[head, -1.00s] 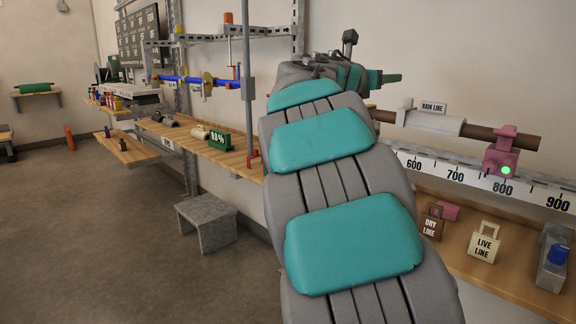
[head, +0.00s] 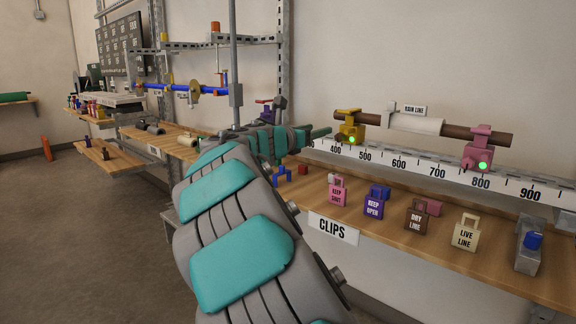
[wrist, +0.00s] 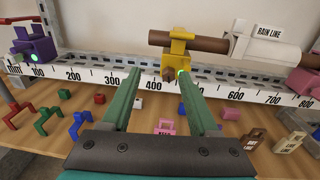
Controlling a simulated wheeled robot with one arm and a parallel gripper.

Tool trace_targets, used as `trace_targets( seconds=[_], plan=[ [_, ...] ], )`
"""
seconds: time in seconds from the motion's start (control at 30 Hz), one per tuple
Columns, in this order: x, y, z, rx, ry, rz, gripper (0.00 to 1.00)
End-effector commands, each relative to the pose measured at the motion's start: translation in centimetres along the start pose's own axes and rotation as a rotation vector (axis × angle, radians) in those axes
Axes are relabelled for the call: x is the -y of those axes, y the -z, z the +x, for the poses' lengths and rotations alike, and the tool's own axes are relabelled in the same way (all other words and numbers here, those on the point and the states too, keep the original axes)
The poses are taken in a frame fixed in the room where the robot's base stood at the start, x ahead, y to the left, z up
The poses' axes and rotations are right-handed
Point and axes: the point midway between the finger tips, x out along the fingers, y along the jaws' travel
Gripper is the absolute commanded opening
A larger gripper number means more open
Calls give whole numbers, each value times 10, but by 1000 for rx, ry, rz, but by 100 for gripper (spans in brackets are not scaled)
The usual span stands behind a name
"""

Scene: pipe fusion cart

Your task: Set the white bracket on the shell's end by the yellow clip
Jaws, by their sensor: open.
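The shell is a white sleeve (head: 415,124) around a brown pipe; it also shows in the wrist view (wrist: 272,46). The white bracket (wrist: 239,36) sits upright on the shell's left end, the end by the yellow clip. In the head view it is small and hard to tell from the shell. The yellow clip (head: 350,126) is on the pipe left of the shell, with a gap between; it shows in the wrist view (wrist: 177,48) too. My gripper (wrist: 160,75) is open and empty, its green fingers below and in front of the yellow clip, apart from the bracket.
A pink clip (head: 479,147) holds the pipe right of the shell. A numbered rail (head: 420,165) runs below the pipe. Padlock-shaped tags, including the live line tag (head: 466,232), and small coloured brackets stand on the wooden shelf (head: 385,230). A purple clip (wrist: 36,45) is at left.

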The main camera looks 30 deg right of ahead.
Motion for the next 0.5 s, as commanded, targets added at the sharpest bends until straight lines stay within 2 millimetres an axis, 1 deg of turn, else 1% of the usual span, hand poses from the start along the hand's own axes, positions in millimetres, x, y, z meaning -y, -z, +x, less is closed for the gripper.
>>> trace_targets(
  seconds=[0.03,0.2,0.5],
  plan=[
    [-5,8,-2,-1,-3,-3,61],
    [-21,32,-10,-4,-11,-1,61],
    [-43,74,-23,-9,-21,-1,61]
  ],
)
